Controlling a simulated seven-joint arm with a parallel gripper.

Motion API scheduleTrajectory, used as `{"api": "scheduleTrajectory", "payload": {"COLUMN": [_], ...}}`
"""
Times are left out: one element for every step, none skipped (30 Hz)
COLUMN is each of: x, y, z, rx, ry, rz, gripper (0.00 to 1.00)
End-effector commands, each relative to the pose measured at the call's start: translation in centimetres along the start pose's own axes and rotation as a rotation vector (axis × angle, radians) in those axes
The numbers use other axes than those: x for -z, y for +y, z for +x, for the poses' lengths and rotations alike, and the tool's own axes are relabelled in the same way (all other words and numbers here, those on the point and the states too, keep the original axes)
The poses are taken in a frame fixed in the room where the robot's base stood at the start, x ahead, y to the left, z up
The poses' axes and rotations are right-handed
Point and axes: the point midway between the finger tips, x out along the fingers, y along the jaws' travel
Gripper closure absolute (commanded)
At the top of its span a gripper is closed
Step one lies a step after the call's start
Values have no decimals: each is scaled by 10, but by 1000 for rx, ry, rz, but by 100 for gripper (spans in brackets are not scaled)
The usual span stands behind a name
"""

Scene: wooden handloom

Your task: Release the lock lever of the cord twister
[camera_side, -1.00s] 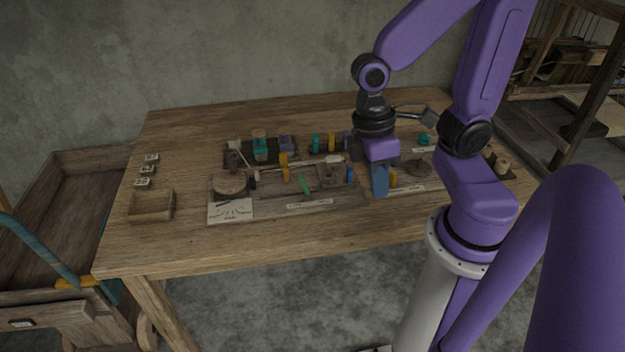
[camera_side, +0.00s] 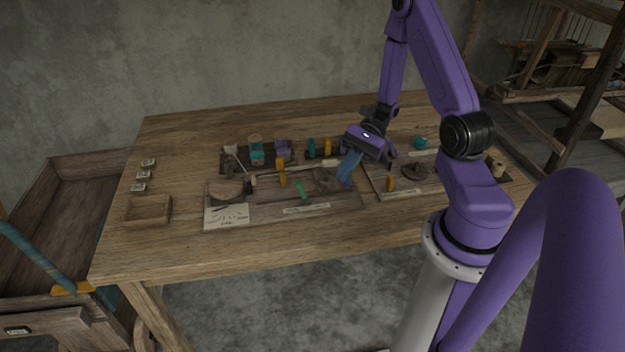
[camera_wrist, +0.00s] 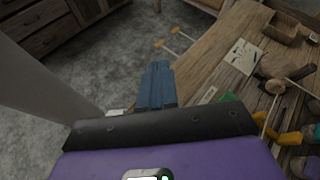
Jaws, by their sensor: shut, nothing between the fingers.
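My gripper (camera_side: 346,174) has blue fingers, shut with nothing between them. It tilts down and to the left over the right end of the wooden cord twister board (camera_side: 335,203). The board bears a round wooden disc (camera_side: 227,190), a green lever-like piece (camera_side: 302,190), a yellow upright piece (camera_side: 282,178) and a wooden block (camera_side: 326,180) partly behind the fingers. Which piece is the lock lever I cannot tell for sure. In the wrist view the fingers (camera_wrist: 156,86) are apart from the green piece (camera_wrist: 228,98), the yellow piece (camera_wrist: 291,138) and the disc (camera_wrist: 273,65).
A second board (camera_side: 408,187) with a yellow peg (camera_side: 390,184) lies to the right. Teal, yellow and purple pieces stand in a dark rack (camera_side: 270,160) behind. A drawing card (camera_side: 227,216) and an open wooden box (camera_side: 148,209) lie left. The front table strip is clear.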

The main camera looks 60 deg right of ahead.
Motion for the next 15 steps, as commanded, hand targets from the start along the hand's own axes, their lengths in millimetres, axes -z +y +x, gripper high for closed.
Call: {"api": "scheduleTrajectory", "payload": {"x": [14,22,32,39,47,56,62,68,75,79,83,87,89,91,93], "y": [-2,-3,-5,-5,-5,-5,-4,-3,-2,-1,0,1,2,2,2], "z": [-10,-16,-25,-31,-37,-44,-50,-55,-60,-64,-67,-71,-73,-74,-75], "rx": [99,156,232,286,339,405,451,492,541,572,599,628,646,659,670], "ry": [-14,-21,-30,-36,-42,-50,-55,-59,-64,-67,-70,-73,-74,-76,-77], "rz": [77,117,168,205,240,283,311,337,367,386,403,420,430,438,444], "gripper": [100,100,100,100,100,100,100,100,100,100,100,100,100,100,100]}}
